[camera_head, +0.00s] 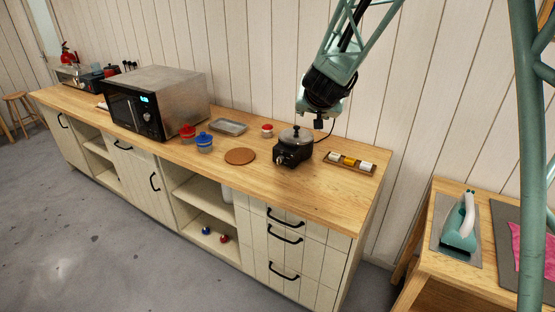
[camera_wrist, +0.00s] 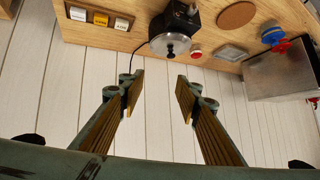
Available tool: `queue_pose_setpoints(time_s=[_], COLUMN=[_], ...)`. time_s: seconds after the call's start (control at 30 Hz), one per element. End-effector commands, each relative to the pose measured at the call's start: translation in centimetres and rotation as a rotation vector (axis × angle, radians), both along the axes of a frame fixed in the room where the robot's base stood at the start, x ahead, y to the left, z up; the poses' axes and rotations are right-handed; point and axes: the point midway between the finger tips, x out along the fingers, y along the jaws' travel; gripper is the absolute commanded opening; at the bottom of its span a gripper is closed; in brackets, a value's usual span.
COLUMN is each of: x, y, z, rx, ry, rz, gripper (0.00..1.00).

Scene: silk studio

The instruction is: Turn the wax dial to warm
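The wax pot (camera_head: 293,147) is a black heater with a grey lidded top on the wooden counter. Its dial (camera_head: 282,158) seems to be the small knob on the front face; its setting is too small to read. In the wrist view the pot (camera_wrist: 172,32) is at the top middle, upside down, with a knob-like part (camera_wrist: 192,9) at the picture's top edge. My gripper (camera_wrist: 160,88) is open and empty, its two fingers well apart. In the head view my wrist hangs above and behind the pot, near the wall, touching nothing.
A wooden tray (camera_head: 331,159) with small white and amber blocks lies right of the pot. A cord runs behind it. A cork mat (camera_head: 240,156), red-topped jar (camera_head: 267,130), metal tray (camera_head: 230,127), blue pot (camera_head: 204,143) and microwave (camera_head: 158,99) stand left. The counter's front strip is clear.

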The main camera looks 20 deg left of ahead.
Motion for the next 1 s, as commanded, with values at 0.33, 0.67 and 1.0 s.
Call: queue_pose_setpoints(time_s=[0.33,0.67,1.0], x=[2.6,3.7,3.5], y=[5.4,9.7,13.5], z=[-3.1,-6.9,-11.2], rx=[-0.020,-0.054,-0.109], ry=[-0.050,-0.093,-0.137], rz=[-0.045,-0.097,-0.154], gripper=[0.31,0.31,0.31])
